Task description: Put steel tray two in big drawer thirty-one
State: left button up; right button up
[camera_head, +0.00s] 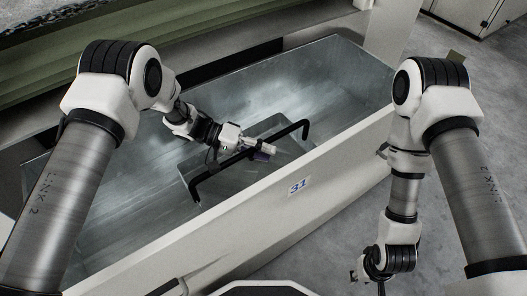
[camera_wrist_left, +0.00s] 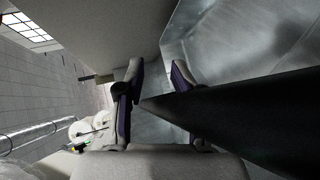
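Big drawer thirty-one is pulled open, and its pale front (camera_head: 240,232) carries a label (camera_head: 299,186) reading 31. Steel tray two (camera_head: 214,157), a grey metal tray with a black bar handle (camera_head: 232,163), is inside the drawer; whether it touches the floor is unclear. My left gripper (camera_head: 264,151) is at the middle of the handle. In the left wrist view its fingers (camera_wrist_left: 155,88) stand apart, with the black handle (camera_wrist_left: 250,112) crossing close by and a gap between the fingertips. My right gripper (camera_head: 368,277) hangs outside the drawer, small and partly hidden.
The drawer's metal floor (camera_head: 125,225) is bare to the left of the tray, and its far right part is bare too. A green machine part (camera_head: 215,40) runs behind the drawer. Grey floor (camera_head: 330,225) is clear to the right. Cabinets (camera_head: 475,14) stand at upper right.

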pick_arm(q)
jog(key=shift+r, duration=0.2)
jog(key=p+v, duration=0.2)
jog(key=v, duration=0.5)
jog(key=shift+a+p, duration=0.2)
jog(key=shift+p, duration=0.2)
dwell(0.9)
